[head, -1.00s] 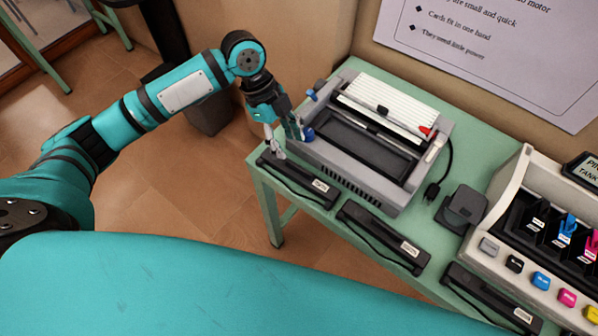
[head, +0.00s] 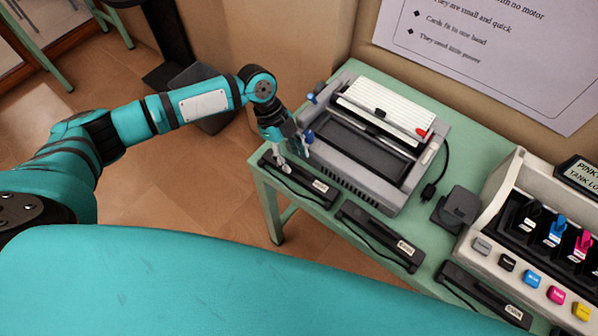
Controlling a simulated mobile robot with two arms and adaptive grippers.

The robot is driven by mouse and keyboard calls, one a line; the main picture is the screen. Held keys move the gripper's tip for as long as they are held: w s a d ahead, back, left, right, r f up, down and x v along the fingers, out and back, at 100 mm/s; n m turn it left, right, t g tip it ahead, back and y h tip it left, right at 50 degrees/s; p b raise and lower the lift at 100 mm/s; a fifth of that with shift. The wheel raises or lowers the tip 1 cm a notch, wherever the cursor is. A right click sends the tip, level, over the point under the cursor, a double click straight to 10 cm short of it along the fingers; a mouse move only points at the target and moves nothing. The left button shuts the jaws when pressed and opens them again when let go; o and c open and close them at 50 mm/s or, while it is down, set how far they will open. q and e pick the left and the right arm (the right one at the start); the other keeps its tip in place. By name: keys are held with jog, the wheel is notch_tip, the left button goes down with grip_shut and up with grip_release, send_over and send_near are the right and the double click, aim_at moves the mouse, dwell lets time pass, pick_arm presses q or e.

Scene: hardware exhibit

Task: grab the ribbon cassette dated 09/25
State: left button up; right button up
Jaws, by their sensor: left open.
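Three long black ribbon cassettes with small white date labels lie along the front edge of the green table. They are the left cassette (head: 306,184), the middle cassette (head: 378,236) and the right cassette (head: 487,297). The labels are too small to read, so I cannot tell which is dated 09/25. My left gripper (head: 283,162) is open and points down at the left end of the left cassette, hiding part of it. I cannot tell whether its fingers touch it. My right gripper is out of view.
A grey printer (head: 372,140) stands close behind the left and middle cassettes. A dark grey block (head: 457,207) and a black cable (head: 428,192) lie right of it. A beige ink tank unit (head: 500,262) stands at the right. The green table (head: 480,150) has bare room at the back.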

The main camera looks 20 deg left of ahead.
aim_at(298, 168)
pick_arm(q)
jog(key=p+x, duration=0.2)
jog(key=x, duration=0.2)
jog(key=shift+s+d+f, duration=0.2)
jog(key=shift+d+f, duration=0.05)
jog(key=shift+d, duration=0.1)
jog(key=shift+f, duration=0.3)
jog(key=c, duration=0.9)
